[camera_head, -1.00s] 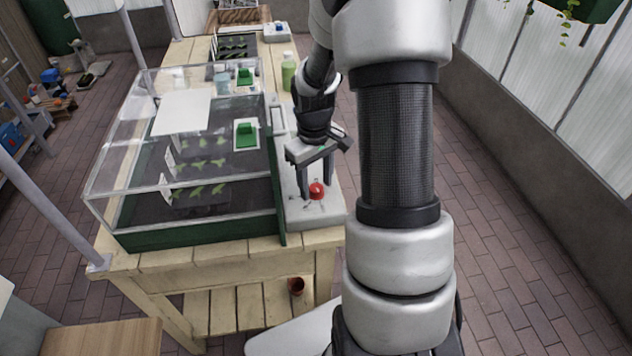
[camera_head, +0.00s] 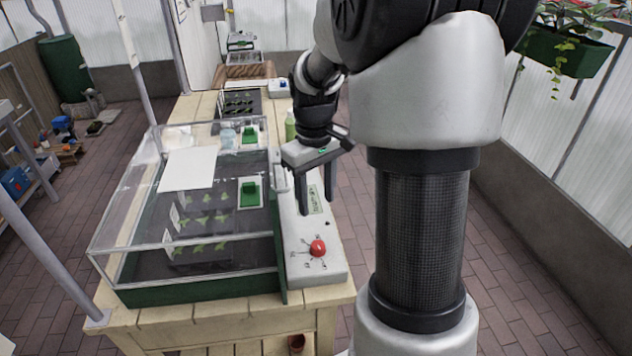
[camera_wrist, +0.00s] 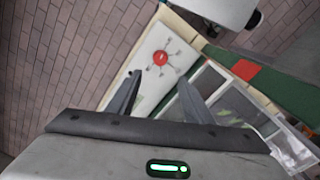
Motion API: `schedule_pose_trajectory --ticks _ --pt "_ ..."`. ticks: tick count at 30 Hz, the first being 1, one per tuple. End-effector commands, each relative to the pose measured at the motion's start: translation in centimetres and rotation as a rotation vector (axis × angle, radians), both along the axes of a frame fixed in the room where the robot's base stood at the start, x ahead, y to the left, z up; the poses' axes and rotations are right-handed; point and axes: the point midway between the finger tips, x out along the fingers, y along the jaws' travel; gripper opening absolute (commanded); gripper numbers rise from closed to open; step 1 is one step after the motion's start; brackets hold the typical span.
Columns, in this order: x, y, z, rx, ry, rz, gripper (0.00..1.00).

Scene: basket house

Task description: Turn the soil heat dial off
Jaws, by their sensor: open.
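The soil heat dial is a red knob (camera_head: 318,248) on the near end of a pale control panel (camera_head: 300,225), with printed marks around it. It also shows in the wrist view as a red knob (camera_wrist: 160,58) on the white panel, beyond my fingertips. My gripper (camera_head: 318,211) points down over the panel, farther back than the knob and apart from it. Its two fingers are spread with nothing between them, and in the wrist view the open gripper (camera_wrist: 158,92) shows the same. The small print by the knob is too blurred to read.
A clear-lidded propagator box with a green base (camera_head: 200,287) stands left of the panel on the wooden bench (camera_head: 160,315). A green bottle (camera_head: 290,126) stands behind my gripper. The brick floor (camera_head: 530,280) to the right is clear.

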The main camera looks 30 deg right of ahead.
Motion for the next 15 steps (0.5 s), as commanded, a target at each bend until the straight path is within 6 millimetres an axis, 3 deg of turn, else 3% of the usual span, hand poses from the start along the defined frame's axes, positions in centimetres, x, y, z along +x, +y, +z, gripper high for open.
schedule_pose_trajectory --ticks 6,15 --pt "0.0 0.1 2.7 -0.001 -0.001 0.000 0.46" --pt "0.0 0.1 3.0 0.000 0.001 0.000 0.46"
